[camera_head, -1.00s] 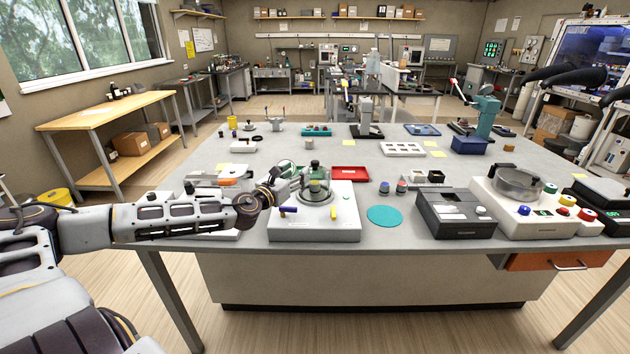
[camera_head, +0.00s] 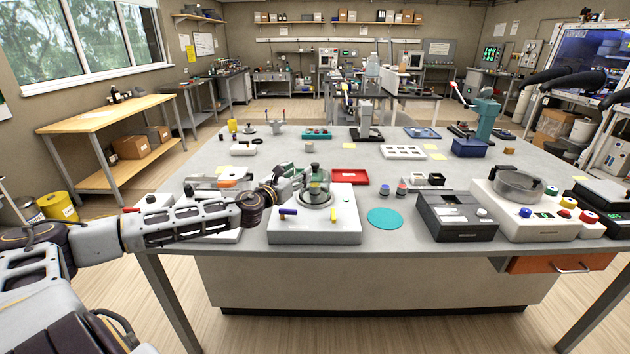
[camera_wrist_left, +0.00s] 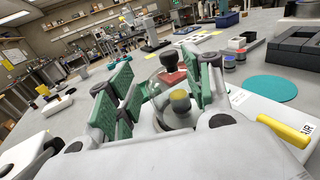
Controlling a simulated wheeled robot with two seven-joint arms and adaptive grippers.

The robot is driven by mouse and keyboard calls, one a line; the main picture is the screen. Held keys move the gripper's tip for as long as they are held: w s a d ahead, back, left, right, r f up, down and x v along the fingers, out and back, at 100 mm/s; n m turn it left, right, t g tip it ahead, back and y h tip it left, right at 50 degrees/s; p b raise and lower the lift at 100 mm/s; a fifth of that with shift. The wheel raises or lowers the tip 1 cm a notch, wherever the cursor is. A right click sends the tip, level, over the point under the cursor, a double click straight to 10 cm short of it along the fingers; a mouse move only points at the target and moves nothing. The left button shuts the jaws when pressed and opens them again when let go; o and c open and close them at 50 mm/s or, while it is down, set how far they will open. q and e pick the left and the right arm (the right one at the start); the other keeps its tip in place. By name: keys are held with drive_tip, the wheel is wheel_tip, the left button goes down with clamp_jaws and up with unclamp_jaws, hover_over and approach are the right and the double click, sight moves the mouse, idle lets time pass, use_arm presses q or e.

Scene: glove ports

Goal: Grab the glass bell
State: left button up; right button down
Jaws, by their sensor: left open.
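The glass bell (camera_head: 317,187) is a clear dome with a dark knob on top. It stands upright on the round seat of a white base unit (camera_head: 336,229) near the table's front edge. In the left wrist view the bell (camera_wrist_left: 172,112) shows between the green finger pads, with a yellowish-topped grey object visible inside it. My left gripper (camera_head: 298,180) is open, with its fingers around the bell's side from the left. In the wrist view my left gripper (camera_wrist_left: 160,80) shows a gap between the pads; I cannot tell whether they touch the glass. My right gripper is not in view.
The base carries a purple handle (camera_head: 288,212) and a yellow handle (camera_wrist_left: 285,131). A red tray (camera_head: 350,176) lies behind, a teal disc (camera_head: 384,217) to the right. A dark grey box (camera_head: 455,215) and a white machine with coloured buttons (camera_head: 525,216) stand further right.

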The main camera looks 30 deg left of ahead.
sight(315, 181)
use_arm(q)
drive_tip(key=shift+w+d, duration=0.1)
drive_tip(key=shift+w, duration=0.3)
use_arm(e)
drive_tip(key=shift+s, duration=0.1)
use_arm(q)
drive_tip(key=w+p, duration=0.1)
drive_tip(key=w, duration=0.2)
drive_tip(key=shift+w+d, duration=0.1)
drive_tip(key=shift+w, duration=0.2)
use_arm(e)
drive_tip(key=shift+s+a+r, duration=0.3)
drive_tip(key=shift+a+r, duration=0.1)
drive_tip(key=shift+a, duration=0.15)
use_arm(q)
drive_tip(key=shift+w, duration=0.1)
